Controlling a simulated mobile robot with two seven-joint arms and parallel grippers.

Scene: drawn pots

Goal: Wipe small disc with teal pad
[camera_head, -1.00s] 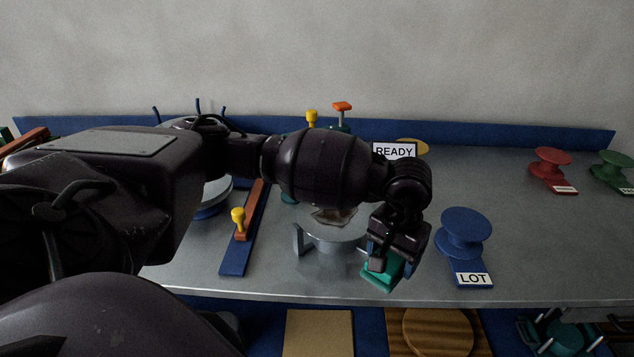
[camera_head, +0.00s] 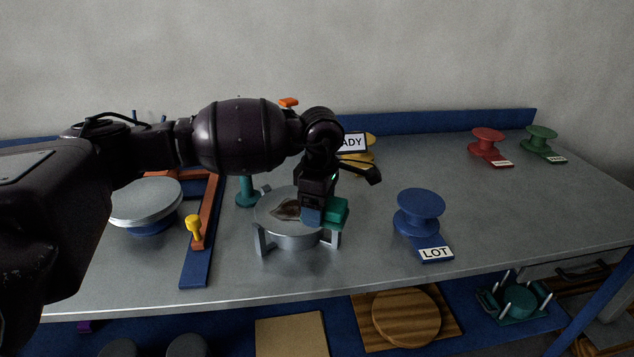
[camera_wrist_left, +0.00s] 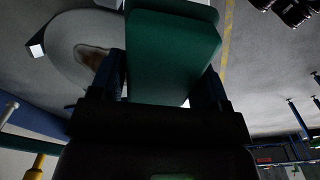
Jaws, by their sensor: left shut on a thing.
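The small disc (camera_head: 268,217) is pale grey and round, with a brown stain (camera_head: 288,211) left of its middle, and sits on a grey stand with upright legs. My left gripper (camera_head: 319,212) points down at the disc's right edge and is shut on the teal pad (camera_head: 335,211). The pad is over or against the right rim; I cannot tell whether it touches. In the left wrist view the pad (camera_wrist_left: 172,55) fills the middle, with the disc (camera_wrist_left: 62,45) and its stain (camera_wrist_left: 93,57) to the left. My right gripper is not in view.
A larger grey disc (camera_head: 145,198) stands at left, beside a blue strip with a yellow-knobbed orange bar (camera_head: 196,235). A blue spool with a LOT tag (camera_head: 420,208) stands at right. Red (camera_head: 488,140) and green (camera_head: 541,138) spools stand far right. The right tabletop is mostly clear.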

